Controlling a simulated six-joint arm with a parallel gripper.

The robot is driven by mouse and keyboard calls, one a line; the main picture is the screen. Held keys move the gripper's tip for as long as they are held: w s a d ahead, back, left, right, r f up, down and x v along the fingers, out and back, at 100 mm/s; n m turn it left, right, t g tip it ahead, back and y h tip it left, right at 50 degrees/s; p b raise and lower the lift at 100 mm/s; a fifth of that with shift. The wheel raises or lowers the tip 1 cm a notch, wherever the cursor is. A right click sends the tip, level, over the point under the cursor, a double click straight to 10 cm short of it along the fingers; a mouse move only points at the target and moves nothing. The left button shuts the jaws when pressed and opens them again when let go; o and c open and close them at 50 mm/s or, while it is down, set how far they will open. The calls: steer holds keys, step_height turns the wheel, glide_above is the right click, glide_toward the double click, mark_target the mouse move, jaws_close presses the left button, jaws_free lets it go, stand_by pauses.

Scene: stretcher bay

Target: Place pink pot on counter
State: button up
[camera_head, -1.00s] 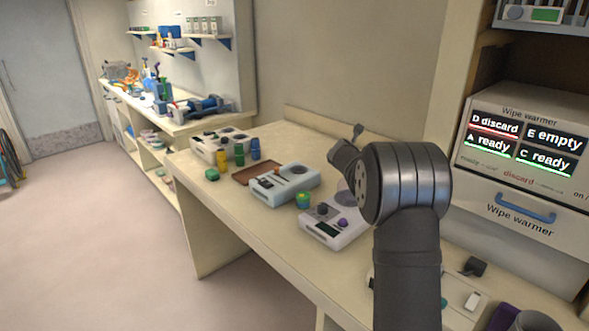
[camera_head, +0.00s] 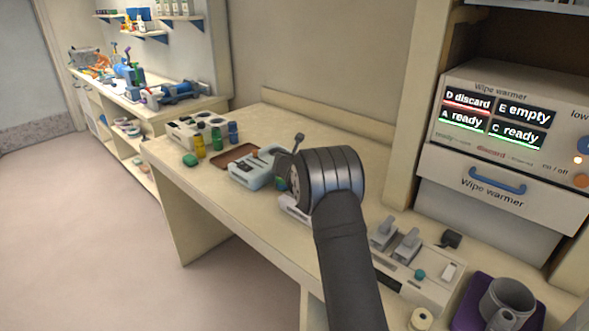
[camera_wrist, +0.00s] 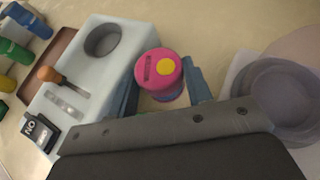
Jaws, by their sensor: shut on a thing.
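The pink pot (camera_wrist: 160,72) has a round pink lid with a yellow dot and a dark slot. In the wrist view it sits between the blue-grey fingers of my gripper (camera_wrist: 162,92), which is shut on it. The pot's lower part is partly hidden by my gripper body. In the head view my arm hides the pot and the fingertips. The cream counter (camera_head: 205,172) runs along the wall below my gripper; I cannot tell whether the pot touches it.
A pale blue device (camera_head: 252,171) with a round well stands left of the pot. A grey round dish (camera_wrist: 275,92) is at right in the wrist view.

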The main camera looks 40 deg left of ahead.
steer(key=shift+f, duration=1.3)
steer(key=shift+f, duration=0.25)
steer(key=shift+f, duration=0.4)
steer(key=o, duration=1)
steer(key=shift+f, duration=0.1)
steer(key=shift+c, duration=0.2)
steer(key=shift+o, duration=0.5)
steer(key=shift+d+f, duration=0.1)
steer(key=r+v, duration=0.1)
steer(key=v, duration=1.1)
steer(key=shift+r, duration=0.35)
